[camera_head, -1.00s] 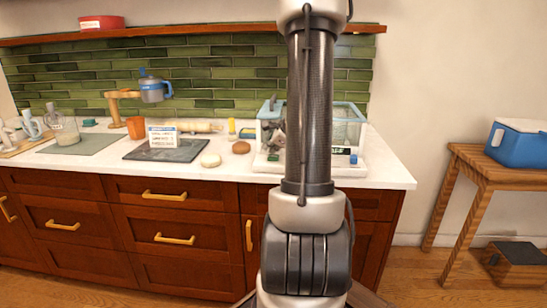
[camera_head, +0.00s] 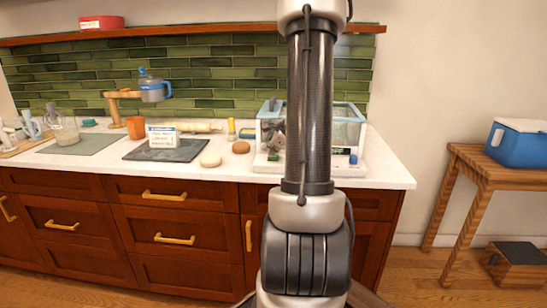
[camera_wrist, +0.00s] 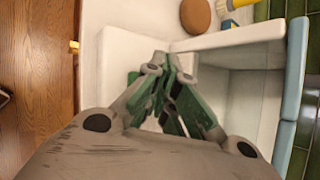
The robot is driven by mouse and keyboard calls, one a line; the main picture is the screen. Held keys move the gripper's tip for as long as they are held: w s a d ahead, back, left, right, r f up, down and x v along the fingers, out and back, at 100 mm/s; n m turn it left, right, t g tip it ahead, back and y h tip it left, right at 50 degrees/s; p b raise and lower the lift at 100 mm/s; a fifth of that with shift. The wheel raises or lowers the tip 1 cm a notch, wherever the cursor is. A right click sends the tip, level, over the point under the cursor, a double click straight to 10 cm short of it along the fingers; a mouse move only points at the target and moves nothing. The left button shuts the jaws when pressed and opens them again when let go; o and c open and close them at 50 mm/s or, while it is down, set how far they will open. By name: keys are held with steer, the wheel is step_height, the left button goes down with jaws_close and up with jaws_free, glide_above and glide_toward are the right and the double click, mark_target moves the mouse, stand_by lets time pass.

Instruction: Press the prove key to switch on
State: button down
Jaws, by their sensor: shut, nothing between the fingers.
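A clear-walled box with pale blue edges (camera_head: 350,112) stands on a white base at the right end of the counter. It also shows in the wrist view (camera_wrist: 295,70). A small blue knob or key (camera_head: 353,159) is on the base's front right, beside a small dark panel (camera_head: 338,151). I cannot read a prove label on either. My gripper (camera_wrist: 168,72) has green-padded fingers, shut and empty, over the white base in front of the box. In the head view my gripper (camera_head: 273,150) shows left of my arm, which hides the middle of the box. Contact cannot be told.
A round brown bun (camera_head: 241,147) and a pale dough ball (camera_head: 211,160) lie left of the base. A dark slab (camera_head: 185,151) bears a white card (camera_head: 163,137). A wooden side table (camera_head: 465,165) holds a blue cooler. The floor between it and the counter is clear.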

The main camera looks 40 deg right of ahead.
steer(key=shift+f, duration=0.1)
stand_by(0.4)
steer(key=shift+f, duration=0.35)
steer(key=shift+r, duration=0.45)
steer(key=shift+r, duration=3)
